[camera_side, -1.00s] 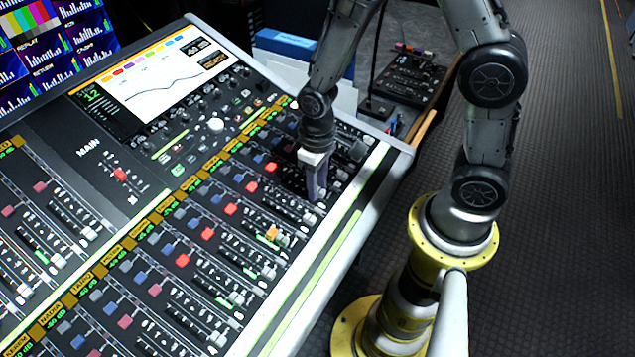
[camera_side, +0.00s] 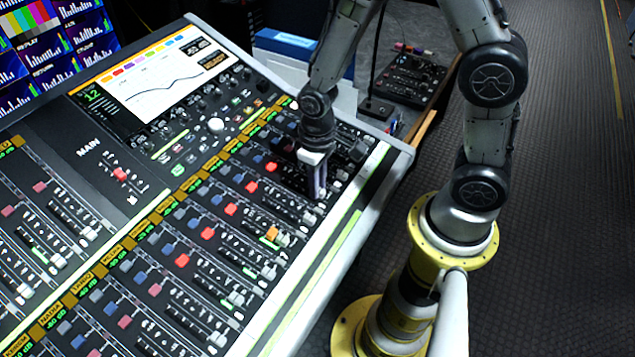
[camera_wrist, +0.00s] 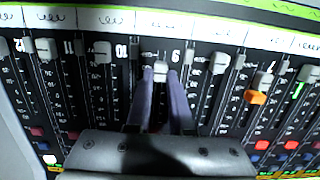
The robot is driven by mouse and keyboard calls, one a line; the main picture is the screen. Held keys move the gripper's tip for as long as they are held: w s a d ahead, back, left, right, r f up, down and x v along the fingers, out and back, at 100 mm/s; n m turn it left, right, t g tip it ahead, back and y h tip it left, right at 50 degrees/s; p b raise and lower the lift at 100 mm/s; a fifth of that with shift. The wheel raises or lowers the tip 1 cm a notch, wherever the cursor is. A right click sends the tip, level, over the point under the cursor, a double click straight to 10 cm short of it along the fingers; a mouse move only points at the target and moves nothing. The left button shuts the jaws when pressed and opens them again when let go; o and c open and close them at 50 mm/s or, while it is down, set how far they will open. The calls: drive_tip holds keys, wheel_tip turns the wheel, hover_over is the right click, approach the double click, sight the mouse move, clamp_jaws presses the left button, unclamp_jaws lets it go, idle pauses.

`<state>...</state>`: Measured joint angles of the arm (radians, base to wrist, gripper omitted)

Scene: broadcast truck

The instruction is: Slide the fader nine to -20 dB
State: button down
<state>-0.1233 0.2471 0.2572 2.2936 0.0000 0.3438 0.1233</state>
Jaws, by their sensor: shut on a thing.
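In the wrist view, my gripper (camera_wrist: 160,76) has its two purple-grey fingers on either side of a light grey fader cap (camera_wrist: 160,68), shut on it. The cap sits near the label-strip end of its slot. An upside-down 9 is printed just to its right, and a 10 is further left. In the side view, my gripper (camera_side: 318,195) points down at the fader bank near the desk's front edge. The fingers hide the held cap there. The dB marks beside the slot are too blurred to read.
Neighbouring fader caps stand close on both sides, one at the left (camera_wrist: 101,51) and one at the right (camera_wrist: 220,63). An orange cap (camera_wrist: 256,97) is further right. The mixing desk (camera_side: 350,215) has a screen (camera_side: 150,75) at its back.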

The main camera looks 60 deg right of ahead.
drive_tip(key=shift+w, duration=0.1)
idle(0.5)
drive_tip(key=shift+w+r, duration=0.2)
drive_tip(key=shift+w, duration=0.65)
drive_tip(key=c, duration=0.8)
unclamp_jaws()
drive_tip(key=shift+r, duration=0.1)
wheel_tip(320, 180, up, 14)
drive_tip(key=shift+f, duration=0.2)
